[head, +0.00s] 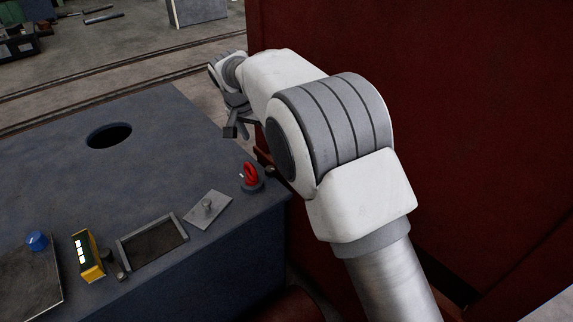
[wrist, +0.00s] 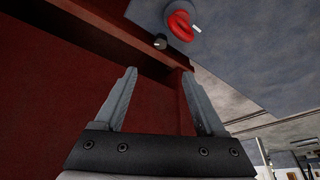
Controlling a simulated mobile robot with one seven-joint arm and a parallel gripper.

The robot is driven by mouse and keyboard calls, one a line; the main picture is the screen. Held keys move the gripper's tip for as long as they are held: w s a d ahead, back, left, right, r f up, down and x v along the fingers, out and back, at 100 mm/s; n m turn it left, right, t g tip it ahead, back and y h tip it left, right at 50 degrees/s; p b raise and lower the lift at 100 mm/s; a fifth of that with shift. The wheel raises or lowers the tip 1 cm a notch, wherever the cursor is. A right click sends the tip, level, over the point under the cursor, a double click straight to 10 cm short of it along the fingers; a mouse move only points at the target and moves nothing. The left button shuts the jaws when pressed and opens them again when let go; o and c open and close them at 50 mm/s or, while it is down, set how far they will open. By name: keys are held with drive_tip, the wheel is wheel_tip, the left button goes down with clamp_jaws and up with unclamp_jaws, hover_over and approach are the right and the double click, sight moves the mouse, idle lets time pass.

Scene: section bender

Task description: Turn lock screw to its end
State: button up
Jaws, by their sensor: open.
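A small dark round knob (wrist: 160,41), which looks like the lock screw, sits near the end of a red ledge in the wrist view. It also shows in the head view as a small dark knob (head: 270,170) at the table's right edge, beside the red machine. My gripper (wrist: 160,75) is open and empty, its two fingers apart and pointing toward the knob without touching it. In the head view my gripper (head: 237,130) hangs beyond the knob, partly hidden by my arm.
A red ring-shaped part (head: 250,174) stands on a dark base close to the knob. A plate with a peg (head: 207,209), a shallow tray (head: 181,227), a yellow box (head: 87,256) and a blue knob (head: 37,241) lie along the table. A tall red wall (head: 470,110) bounds the right.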

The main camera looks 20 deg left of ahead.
sight(270, 168)
drive_tip(key=b+x, duration=0.3)
drive_tip(key=x, duration=1.4)
drive_tip(key=shift+w+f, duration=0.1)
drive_tip(key=shift+f, duration=0.1)
drive_tip(key=shift+c, duration=0.3)
clamp_jaws()
